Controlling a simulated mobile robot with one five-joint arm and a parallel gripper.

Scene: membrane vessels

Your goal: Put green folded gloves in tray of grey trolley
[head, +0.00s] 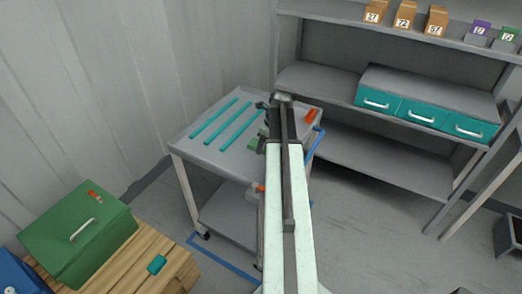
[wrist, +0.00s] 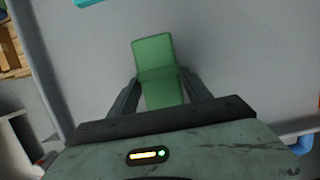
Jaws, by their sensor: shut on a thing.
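The green folded gloves (wrist: 155,55) are between the two fingers of my gripper (wrist: 155,92) in the wrist view. My gripper is shut on them. In the head view, a small green part of the gloves (head: 254,143) shows beside my gripper (head: 264,130), over the top tray of the grey trolley (head: 192,152). My arm hides part of the trolley's right side. I cannot tell whether the gloves touch the tray surface.
Several teal strips (head: 214,117) lie on the trolley's top at the left, and an orange-red item (head: 310,116) at its right. A grey shelf unit with teal drawers (head: 421,114) stands at right. A green box (head: 75,240) sits on a wooden pallet (head: 125,262) at lower left.

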